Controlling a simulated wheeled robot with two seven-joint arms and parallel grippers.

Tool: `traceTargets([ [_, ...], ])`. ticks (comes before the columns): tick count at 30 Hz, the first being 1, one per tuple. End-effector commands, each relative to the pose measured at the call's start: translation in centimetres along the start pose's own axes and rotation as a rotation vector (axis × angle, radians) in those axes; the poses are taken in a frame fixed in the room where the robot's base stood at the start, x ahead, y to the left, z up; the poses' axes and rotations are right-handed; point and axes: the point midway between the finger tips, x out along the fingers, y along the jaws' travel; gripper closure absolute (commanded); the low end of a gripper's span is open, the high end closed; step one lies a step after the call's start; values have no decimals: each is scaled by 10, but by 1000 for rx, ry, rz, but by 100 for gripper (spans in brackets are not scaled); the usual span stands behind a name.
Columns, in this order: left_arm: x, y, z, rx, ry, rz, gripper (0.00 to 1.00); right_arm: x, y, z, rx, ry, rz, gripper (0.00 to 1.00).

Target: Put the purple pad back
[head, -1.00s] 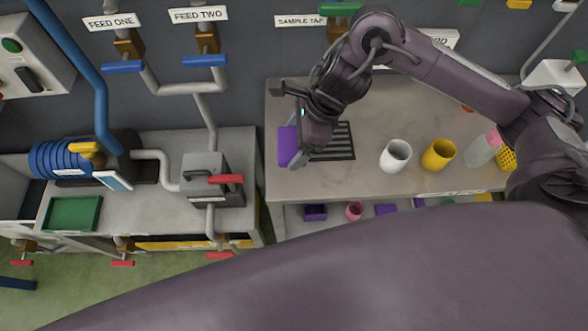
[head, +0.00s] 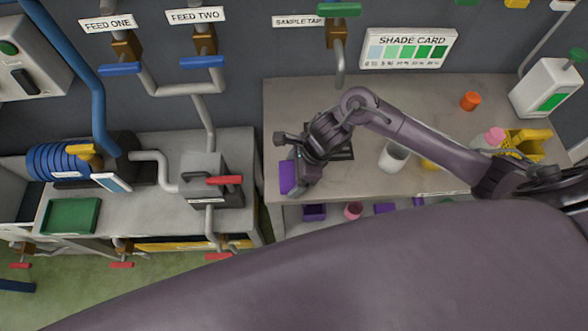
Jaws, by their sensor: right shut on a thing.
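The purple pad (head: 287,177) is at the left end of the right-hand counter (head: 400,184), near its front edge. My right gripper (head: 297,172) is shut on the pad, and its fingers partly cover it. I cannot tell whether the pad touches the counter top. On the shelf below the counter there are other purple items, among them a purple bin (head: 314,212) and a flat purple piece (head: 385,209). My left gripper is not in the head view.
A white cup (head: 394,157) and a partly hidden yellow cup (head: 430,164) stand near my right forearm. A dark drain grid (head: 343,152) lies behind the gripper. An orange cup (head: 470,101), a yellow basket (head: 527,143) and a white jug (head: 545,88) stand at right. A gap separates the two counters.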

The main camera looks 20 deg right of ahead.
Motion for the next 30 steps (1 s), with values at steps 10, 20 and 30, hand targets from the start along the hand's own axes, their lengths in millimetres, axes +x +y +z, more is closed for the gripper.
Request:
traceTargets([
  [10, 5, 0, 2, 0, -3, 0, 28, 4, 0, -1, -1, 0, -1, 37],
  [20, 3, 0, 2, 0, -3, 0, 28, 1, 0, 0, -1, 0, -1, 0],
  [30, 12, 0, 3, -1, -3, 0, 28, -34, -3, -1, -7, 0, -8, 0],
])
